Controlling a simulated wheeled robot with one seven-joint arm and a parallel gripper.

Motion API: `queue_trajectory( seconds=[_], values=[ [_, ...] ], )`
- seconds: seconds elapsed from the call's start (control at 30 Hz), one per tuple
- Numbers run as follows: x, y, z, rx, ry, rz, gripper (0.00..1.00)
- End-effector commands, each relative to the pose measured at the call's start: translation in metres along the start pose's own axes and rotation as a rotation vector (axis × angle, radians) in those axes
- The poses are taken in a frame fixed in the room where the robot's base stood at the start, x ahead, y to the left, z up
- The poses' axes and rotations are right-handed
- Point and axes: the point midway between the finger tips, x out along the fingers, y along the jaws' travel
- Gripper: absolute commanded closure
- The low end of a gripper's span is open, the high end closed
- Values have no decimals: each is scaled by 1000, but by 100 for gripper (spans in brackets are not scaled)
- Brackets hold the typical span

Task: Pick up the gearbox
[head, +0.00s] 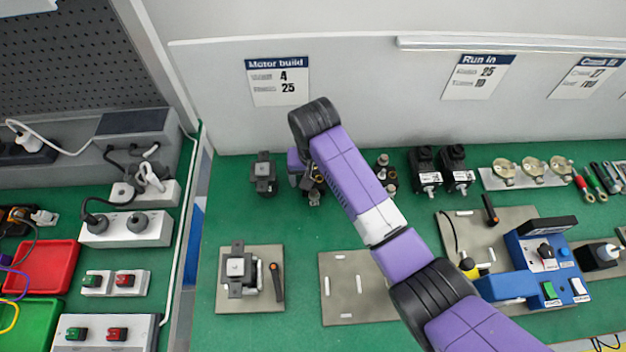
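A dark block with a grey square top (263,173), which looks like a gearbox, stands on the green bench near the back wall. A similar dark and grey unit (236,268) sits on a grey plate at the front left. My purple arm reaches in from the lower right and folds down at its black joint. My gripper (313,192) is low over the back of the bench, just right of the back block and apart from it. My arm partly hides it, and small metal and brass parts show around it. Its fingers and anything between them cannot be made out.
Two black motors (425,172) stand right of my arm, beside a tray of round brass-coloured parts (505,168). An empty grey plate (345,285) lies front centre, partly under my arm. A blue test unit (540,262) is at right. Bench between back block and front-left plate is clear.

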Motion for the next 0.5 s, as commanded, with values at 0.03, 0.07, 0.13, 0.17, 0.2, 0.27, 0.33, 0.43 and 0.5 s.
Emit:
queue_trajectory(
  seconds=[0.03, 0.07, 0.13, 0.17, 0.2, 0.27, 0.33, 0.43, 0.5],
  values=[
    [3, 0, 0, 0, -1, 1, 20],
    [4, 0, 0, 0, 0, 0, 20],
    [5, 0, 0, 0, 0, 0, 20],
    [5, 0, 0, 0, 1, 0, 20],
    [5, 0, 0, 0, 1, 0, 20],
    [5, 0, 0, 0, 1, 0, 20],
    [5, 0, 0, 0, 1, 0, 28],
    [5, 0, 0, 0, 1, 0, 48],
    [5, 0, 0, 0, 1, 0, 61]
  ],
)
